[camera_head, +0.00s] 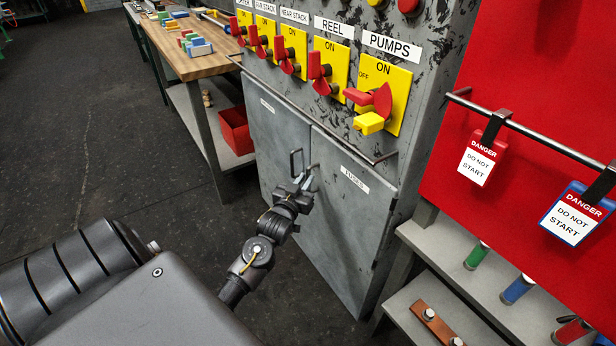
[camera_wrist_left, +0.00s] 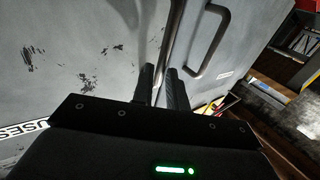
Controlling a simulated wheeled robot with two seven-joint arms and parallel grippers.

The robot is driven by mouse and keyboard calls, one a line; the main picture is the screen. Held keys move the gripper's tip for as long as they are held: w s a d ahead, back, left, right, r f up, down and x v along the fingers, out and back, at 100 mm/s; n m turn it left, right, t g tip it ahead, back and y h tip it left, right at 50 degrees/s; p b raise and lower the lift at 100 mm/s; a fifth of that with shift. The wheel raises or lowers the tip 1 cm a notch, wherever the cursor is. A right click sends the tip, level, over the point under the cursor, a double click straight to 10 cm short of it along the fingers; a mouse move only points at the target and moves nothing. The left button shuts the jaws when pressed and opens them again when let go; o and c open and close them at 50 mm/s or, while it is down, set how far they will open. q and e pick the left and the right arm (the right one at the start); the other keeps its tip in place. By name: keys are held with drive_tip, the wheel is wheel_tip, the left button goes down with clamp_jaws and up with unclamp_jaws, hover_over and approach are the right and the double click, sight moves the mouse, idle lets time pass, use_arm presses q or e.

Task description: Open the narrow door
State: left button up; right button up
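A grey cabinet has two doors under the switch panel. The right door (camera_head: 349,225) carries a FUSES label; the left door (camera_head: 270,140) has a label too small to read. Both look closed. The left door's bar handle (camera_head: 292,162) also shows in the wrist view (camera_wrist_left: 212,45), free of the gripper. My left gripper (camera_head: 306,184) is at the FUSES door's handle (camera_head: 313,167). In the left wrist view its fingers (camera_wrist_left: 160,84) are close together around that handle's bar (camera_wrist_left: 172,40). The fingertips' contact is partly hidden. My right gripper is not in view.
Yellow switch plates with red levers and a yellow PUMPS handle (camera_head: 369,123) sit above a rail. A workbench (camera_head: 205,64) stands left, with a red bin (camera_head: 236,131) below. Grey steps (camera_head: 455,244) stand right. The floor (camera_head: 110,160) before the cabinet is clear.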

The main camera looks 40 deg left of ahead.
sight(308, 176)
use_arm(q)
drive_tip(key=shift+x, duration=1.55)
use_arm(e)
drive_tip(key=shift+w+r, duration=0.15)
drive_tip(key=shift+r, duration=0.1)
use_arm(q)
clamp_jaws()
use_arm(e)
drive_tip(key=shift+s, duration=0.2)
use_arm(q)
drive_tip(key=shift+s, duration=0.1)
